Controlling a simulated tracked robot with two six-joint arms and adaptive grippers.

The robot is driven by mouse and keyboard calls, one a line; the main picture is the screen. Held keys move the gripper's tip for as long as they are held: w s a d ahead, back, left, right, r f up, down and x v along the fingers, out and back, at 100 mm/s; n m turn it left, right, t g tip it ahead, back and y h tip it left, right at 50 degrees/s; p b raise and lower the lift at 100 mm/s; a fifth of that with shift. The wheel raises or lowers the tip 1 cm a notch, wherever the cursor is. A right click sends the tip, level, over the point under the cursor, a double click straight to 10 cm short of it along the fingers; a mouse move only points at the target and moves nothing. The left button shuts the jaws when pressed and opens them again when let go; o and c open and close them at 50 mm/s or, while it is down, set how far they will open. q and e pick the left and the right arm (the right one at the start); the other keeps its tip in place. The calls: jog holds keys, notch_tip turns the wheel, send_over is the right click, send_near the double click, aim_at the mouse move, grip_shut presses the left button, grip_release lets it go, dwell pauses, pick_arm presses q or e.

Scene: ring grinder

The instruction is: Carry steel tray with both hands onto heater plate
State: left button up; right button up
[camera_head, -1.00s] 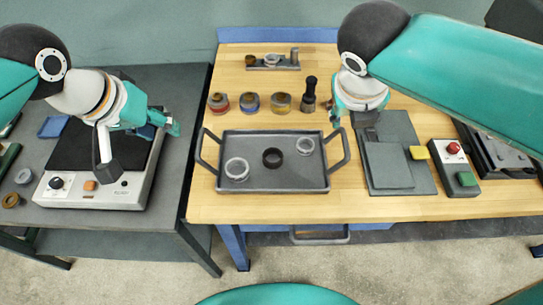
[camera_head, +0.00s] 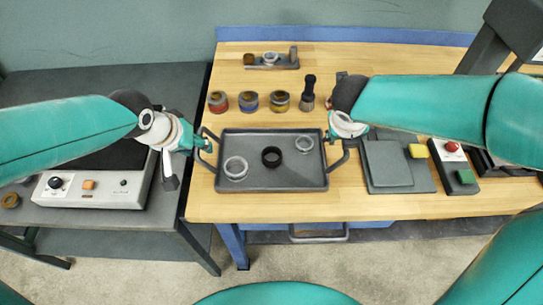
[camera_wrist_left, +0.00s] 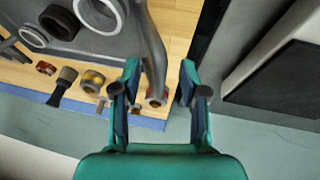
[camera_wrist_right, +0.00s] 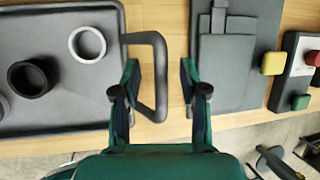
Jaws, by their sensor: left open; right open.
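The grey steel tray (camera_head: 285,178) lies flat on the wooden bench, with a looped handle at each end. It carries two pale rings and one black ring. My left gripper (camera_head: 206,143) is open at the tray's left handle; in the left wrist view the handle bar (camera_wrist_left: 153,50) runs between the open fingers. My right gripper (camera_head: 338,140) is open at the right handle; in the right wrist view that handle (camera_wrist_right: 160,80) lies between its fingers. The heater plate (camera_head: 100,190), a white box with a black top, stands on the left table, partly hidden behind my left arm.
Several small jars (camera_head: 249,101) and a dark-handled tool (camera_head: 308,92) stand behind the tray. A grey plate (camera_head: 388,165) and a box with red and green buttons (camera_head: 452,160) are to its right. A gap separates the bench from the dark left table (camera_head: 50,90).

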pick_arm(q)
jog(key=shift+x, duration=0.8)
pick_arm(e)
jog(key=shift+x, duration=0.8)
pick_arm(q)
grip_shut()
pick_arm(e)
grip_shut()
pick_arm(q)
jog(key=shift+r, duration=0.1)
pick_arm(e)
jog(key=shift+r, duration=0.1)
